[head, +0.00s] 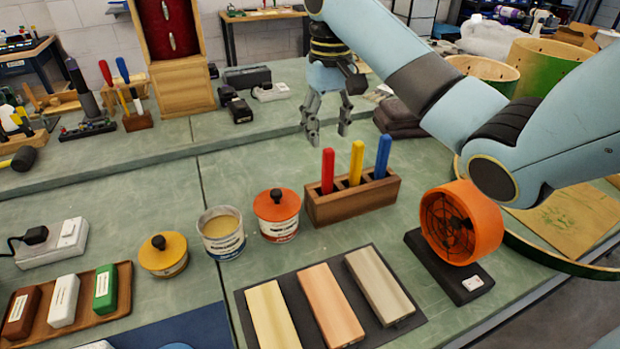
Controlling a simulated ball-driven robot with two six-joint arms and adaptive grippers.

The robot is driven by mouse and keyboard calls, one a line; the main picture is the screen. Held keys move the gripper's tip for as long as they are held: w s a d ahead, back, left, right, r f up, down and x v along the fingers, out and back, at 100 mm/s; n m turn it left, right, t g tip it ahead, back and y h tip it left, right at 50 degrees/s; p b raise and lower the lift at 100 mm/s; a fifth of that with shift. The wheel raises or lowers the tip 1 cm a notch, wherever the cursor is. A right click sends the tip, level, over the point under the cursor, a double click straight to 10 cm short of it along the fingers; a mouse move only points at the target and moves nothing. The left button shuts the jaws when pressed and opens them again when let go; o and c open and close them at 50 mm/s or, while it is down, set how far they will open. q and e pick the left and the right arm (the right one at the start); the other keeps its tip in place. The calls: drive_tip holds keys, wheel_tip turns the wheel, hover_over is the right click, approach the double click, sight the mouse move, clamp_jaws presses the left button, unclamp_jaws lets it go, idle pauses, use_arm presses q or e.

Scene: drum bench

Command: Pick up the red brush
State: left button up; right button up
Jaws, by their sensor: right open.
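A red brush (328,169) stands upright in the left slot of a wooden holder (350,205); only its handle shows, its lower end hidden in the holder. A yellow handle (356,162) and a blue handle (383,157) stand in the same holder to its right. My right gripper (328,136) points down with its fingers apart and empty. In the picture its fingertips are just above the top of the red handle; the exact depth between them is hard to tell. My left gripper is not in view.
An orange fan (461,223) stands right of the holder. An orange-lidded can (277,215), an open can (221,233) and a yellow-lidded tin (163,254) stand to the left. A dark mat (291,295) with three blocks lies in front. Dark folded cloths (398,118) lie behind.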

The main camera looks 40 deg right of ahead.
sight(326, 151)
drive_tip(key=shift+w+f, duration=0.2)
drive_tip(key=shift+f, duration=0.35)
drive_tip(key=shift+w+f, duration=0.2)
drive_tip(key=shift+f, duration=0.35)
drive_tip(key=f, duration=0.3)
drive_tip(key=shift+s, duration=0.25)
drive_tip(key=shift+d+f, duration=0.1)
drive_tip(key=shift+f, duration=0.2)
drive_tip(key=f, duration=0.4)
drive_tip(key=shift+d+f+p, duration=0.3)
drive_tip(key=shift+f, duration=0.1)
drive_tip(key=c, duration=0.4)
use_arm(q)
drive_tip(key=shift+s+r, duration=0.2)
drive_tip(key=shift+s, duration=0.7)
use_arm(e)
drive_tip(key=c, duration=0.5)
drive_tip(key=shift+c, duration=0.2)
